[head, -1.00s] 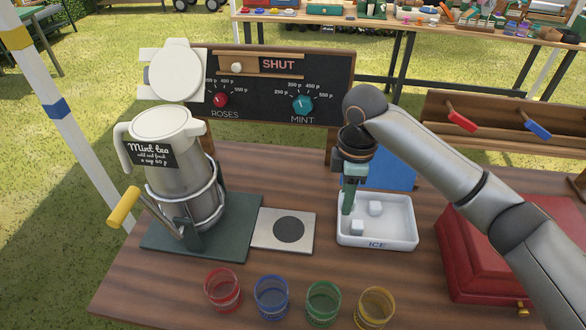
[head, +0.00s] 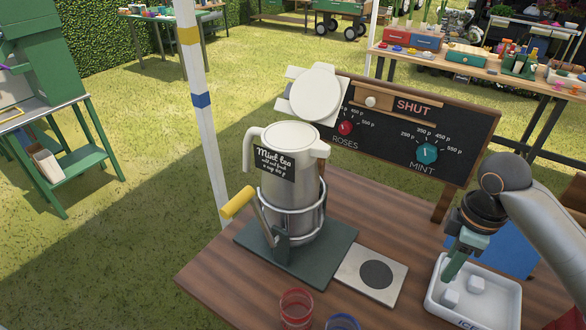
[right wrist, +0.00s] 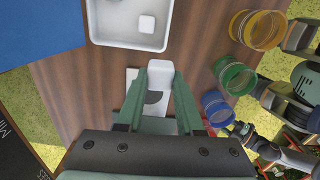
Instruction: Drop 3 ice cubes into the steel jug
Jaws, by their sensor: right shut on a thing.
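The steel jug (head: 285,186) stands upright in a ring holder in the head view, with a pale top and a black "Mint tea" label. My right gripper (head: 452,272) shows beside it to the right, by the left side of the white ice tray (head: 494,315). In the right wrist view, my right gripper (right wrist: 160,82) is shut on a white ice cube (right wrist: 160,70) at its fingertips. Two ice cubes, one nearer the back (head: 476,284) and one nearer the front (head: 450,297), show in the tray. My left gripper is not in view.
A yellow-handled lever (head: 238,202) sticks out at the jug's left. A flat plate with a dark disc (head: 376,274) lies between jug and tray. Red (head: 296,308) and blue (head: 342,322) cups stand at the front. A blackboard with dials (head: 470,125) rises behind.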

